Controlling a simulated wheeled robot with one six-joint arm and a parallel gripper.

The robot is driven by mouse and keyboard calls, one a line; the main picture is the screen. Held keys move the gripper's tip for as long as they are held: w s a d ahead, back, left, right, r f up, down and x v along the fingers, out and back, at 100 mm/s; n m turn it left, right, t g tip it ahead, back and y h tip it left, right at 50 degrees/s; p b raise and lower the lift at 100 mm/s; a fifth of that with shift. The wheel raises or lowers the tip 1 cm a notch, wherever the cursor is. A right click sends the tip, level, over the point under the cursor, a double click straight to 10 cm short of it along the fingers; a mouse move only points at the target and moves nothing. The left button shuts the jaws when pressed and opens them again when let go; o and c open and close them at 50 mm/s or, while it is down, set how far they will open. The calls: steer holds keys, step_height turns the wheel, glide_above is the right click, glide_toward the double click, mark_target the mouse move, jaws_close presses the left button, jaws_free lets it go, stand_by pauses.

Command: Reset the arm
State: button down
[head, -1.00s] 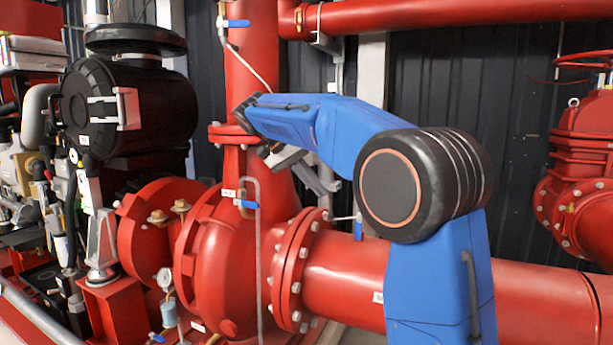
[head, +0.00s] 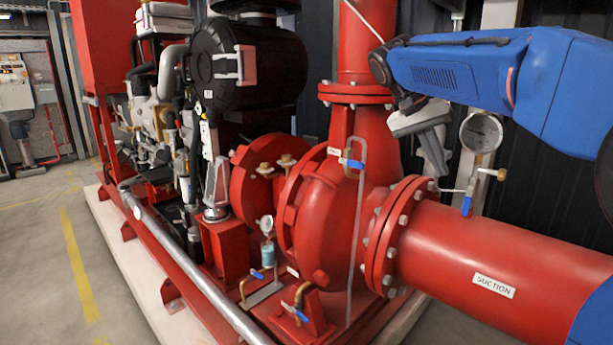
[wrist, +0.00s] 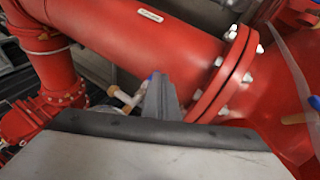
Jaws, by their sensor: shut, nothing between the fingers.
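My blue arm crosses the upper right of the head view, in front of the pump's red pipework. My grey gripper (head: 437,162) hangs at its end, pointing down, in front of the dark wall between the pump's upright pipe and a round gauge (head: 481,132). In the wrist view the fingers (wrist: 160,95) are together with nothing between them. Behind them is the red suction pipe (wrist: 165,40) with its bolted flange (wrist: 225,75). I see no clear contact between the gripper and the pipework.
The red pump casing (head: 325,225) and suction pipe (head: 510,262) lie below the gripper. A blue-handled valve (head: 467,205) sits under the gauge. The black engine part (head: 250,75) stands left. Open floor (head: 45,250) with yellow lines is at far left.

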steer(key=s+a+f+n+t+y, duration=0.2)
steer(key=s+f+n+t+y, duration=0.3)
steer(key=s+f, duration=2.1)
steer(key=s+n+y, duration=0.1)
steer(key=s, duration=0.1)
steer(key=shift+s+a+f+n, duration=0.2)
steer(key=shift+s+f+n, duration=0.1)
steer(key=shift+f, duration=0.05)
steer(key=shift+w, duration=0.1)
